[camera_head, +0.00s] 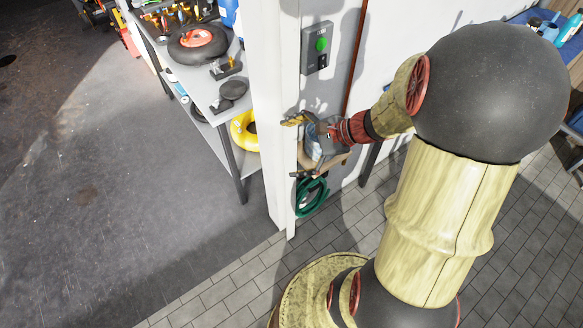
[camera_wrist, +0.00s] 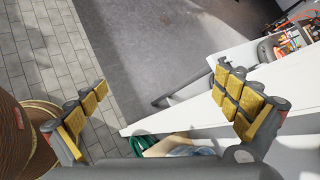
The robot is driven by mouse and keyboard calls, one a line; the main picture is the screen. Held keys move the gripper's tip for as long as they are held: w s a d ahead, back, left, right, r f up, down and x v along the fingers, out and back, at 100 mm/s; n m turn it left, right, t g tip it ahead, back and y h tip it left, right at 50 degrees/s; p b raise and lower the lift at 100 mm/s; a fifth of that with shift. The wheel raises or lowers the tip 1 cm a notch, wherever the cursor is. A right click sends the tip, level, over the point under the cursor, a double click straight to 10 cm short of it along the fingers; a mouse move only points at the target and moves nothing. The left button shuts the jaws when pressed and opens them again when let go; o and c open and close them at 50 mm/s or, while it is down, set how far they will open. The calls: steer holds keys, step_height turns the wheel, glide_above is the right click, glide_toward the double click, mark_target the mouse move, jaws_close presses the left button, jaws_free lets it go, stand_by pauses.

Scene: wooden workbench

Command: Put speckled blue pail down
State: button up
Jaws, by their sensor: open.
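My gripper (camera_head: 298,122) is near the white wall post in the head view. No pail is held between the fingers. I cannot clearly make out a speckled blue pail in either view. A small bluish object (camera_head: 312,143) shows just below my gripper, partly hidden by it. A bluish piece beside a tan one also shows at the lower edge of the wrist view (camera_wrist: 190,150); I cannot tell what it is.
A coiled green hose (camera_head: 312,194) hangs low by the white post (camera_head: 268,100). A grey workbench (camera_head: 208,88) at the upper left carries a wheel (camera_head: 197,42) and tools. A green-button switch box (camera_head: 317,47) is on the wall. The grey floor (camera_head: 100,210) at left is clear.

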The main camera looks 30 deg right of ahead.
steer(key=s+a+r+n+g+h, duration=0.2)
steer(key=s+a+r+n+g, duration=0.3)
steer(key=s+a+n, duration=0.4)
steer(key=s+r+n+t+h, duration=0.3)
steer(key=s+r+n+h, duration=0.2)
steer(key=r+n, duration=0.4)
steer(key=shift+s+a+n, duration=0.35)
steer(key=shift+s+n, duration=0.1)
steer(key=shift+n, duration=0.75)
